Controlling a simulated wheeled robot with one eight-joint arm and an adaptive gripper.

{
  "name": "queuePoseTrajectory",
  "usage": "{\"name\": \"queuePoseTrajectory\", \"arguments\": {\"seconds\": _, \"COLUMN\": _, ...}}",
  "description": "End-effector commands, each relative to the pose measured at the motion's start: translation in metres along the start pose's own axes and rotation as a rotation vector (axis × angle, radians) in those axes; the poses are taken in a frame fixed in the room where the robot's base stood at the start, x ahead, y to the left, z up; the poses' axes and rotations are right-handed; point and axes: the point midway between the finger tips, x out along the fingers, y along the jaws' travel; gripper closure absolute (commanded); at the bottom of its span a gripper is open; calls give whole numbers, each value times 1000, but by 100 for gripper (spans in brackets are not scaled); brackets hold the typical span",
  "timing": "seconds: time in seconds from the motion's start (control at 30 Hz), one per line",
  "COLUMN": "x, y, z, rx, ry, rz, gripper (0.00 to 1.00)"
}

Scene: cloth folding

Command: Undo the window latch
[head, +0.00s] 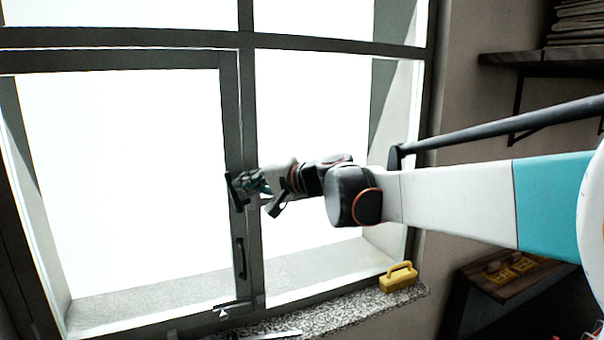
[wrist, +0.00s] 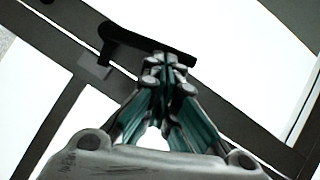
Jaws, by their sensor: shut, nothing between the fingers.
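The window latch (head: 233,191) is a dark lever on the upright frame bar in the middle of the window. In the wrist view the latch (wrist: 128,40) runs slantwise across the picture, on a dark frame bar. My gripper (head: 246,182) reaches in from the right at the latch's height. In the wrist view the gripper (wrist: 167,60) is shut and empty, its fingertips overlapping the lever's lower edge. I cannot tell whether they touch it. A second dark handle (head: 240,257) sits lower on the same bar.
A yellow tool with a handle (head: 399,281) stands on the speckled sill (head: 345,307) at right. Small objects lie at the sill's front. A shelf (head: 540,57) with a dark stack is at upper right, and a wooden surface (head: 508,273) at lower right.

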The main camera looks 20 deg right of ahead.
Motion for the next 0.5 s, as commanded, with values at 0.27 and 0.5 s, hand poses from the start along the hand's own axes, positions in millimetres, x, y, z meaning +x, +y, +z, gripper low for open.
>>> {"name": "queuePoseTrajectory", "arguments": {"seconds": 0.27, "x": 8, "y": -13, "z": 20, "rx": -219, "ry": -4, "rz": 143, "gripper": 100}}
{"name": "queuePoseTrajectory", "arguments": {"seconds": 0.5, "x": 17, "y": -16, "z": 34, "rx": -407, "ry": -3, "rz": 267, "gripper": 100}}
